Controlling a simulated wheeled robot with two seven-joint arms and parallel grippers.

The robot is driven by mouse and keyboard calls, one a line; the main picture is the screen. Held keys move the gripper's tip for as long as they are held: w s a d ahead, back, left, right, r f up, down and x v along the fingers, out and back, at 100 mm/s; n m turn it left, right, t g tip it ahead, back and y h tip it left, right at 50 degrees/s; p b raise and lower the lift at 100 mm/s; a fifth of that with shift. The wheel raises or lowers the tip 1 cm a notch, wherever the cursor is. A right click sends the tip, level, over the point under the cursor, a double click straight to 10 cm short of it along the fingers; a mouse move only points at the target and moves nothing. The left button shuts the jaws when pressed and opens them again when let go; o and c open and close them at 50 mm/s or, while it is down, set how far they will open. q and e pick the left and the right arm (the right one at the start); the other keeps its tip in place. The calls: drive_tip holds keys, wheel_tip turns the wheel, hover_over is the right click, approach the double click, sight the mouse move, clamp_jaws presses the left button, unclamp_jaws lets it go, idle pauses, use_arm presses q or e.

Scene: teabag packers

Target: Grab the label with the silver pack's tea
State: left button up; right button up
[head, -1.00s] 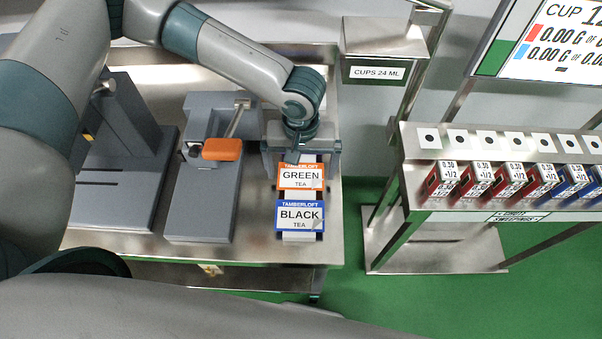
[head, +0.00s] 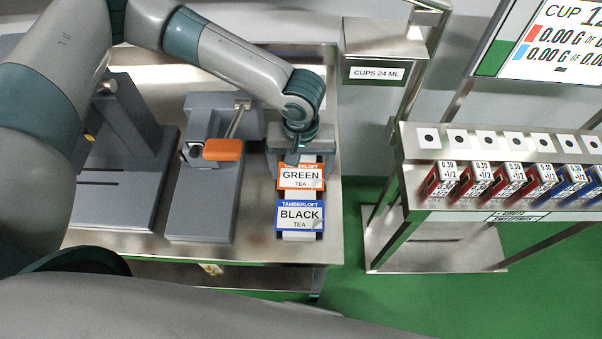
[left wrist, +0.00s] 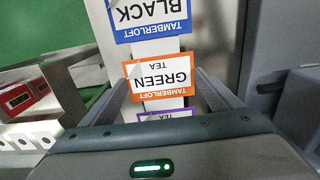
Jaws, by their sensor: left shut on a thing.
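My left gripper (head: 302,156) is at the dispenser, just behind the green label. In the left wrist view my left gripper (left wrist: 162,84) has one finger at each side edge of the GREEN label (left wrist: 160,77) and is shut on it. The BLACK label (left wrist: 150,18) lies beyond the fingertips. A purple-edged label (left wrist: 165,114) shows partly, nearer my palm, its name hidden. No silver pack shows. My right gripper is out of view.
A grey device with an orange handle (head: 222,150) stands left of the labels on the steel table (head: 328,240). A cup box (head: 386,50) is behind right. A rack of red and blue units (head: 440,180) stands right, across a green floor gap.

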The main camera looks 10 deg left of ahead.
sight(304, 179)
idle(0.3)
use_arm(q)
drive_tip(key=shift+r+b, duration=0.4)
drive_tip(key=shift+b, duration=0.15)
drive_tip(key=r, duration=0.1)
drive_tip(key=r+b, duration=0.2)
drive_tip(key=r, duration=0.1)
drive_tip(key=shift+s+d, duration=0.4)
drive_tip(key=s+d+r+b, duration=0.3)
drive_tip(key=s+d+r, duration=0.3)
drive_tip(key=s, duration=0.2)
drive_tip(key=shift+d+r, duration=0.4)
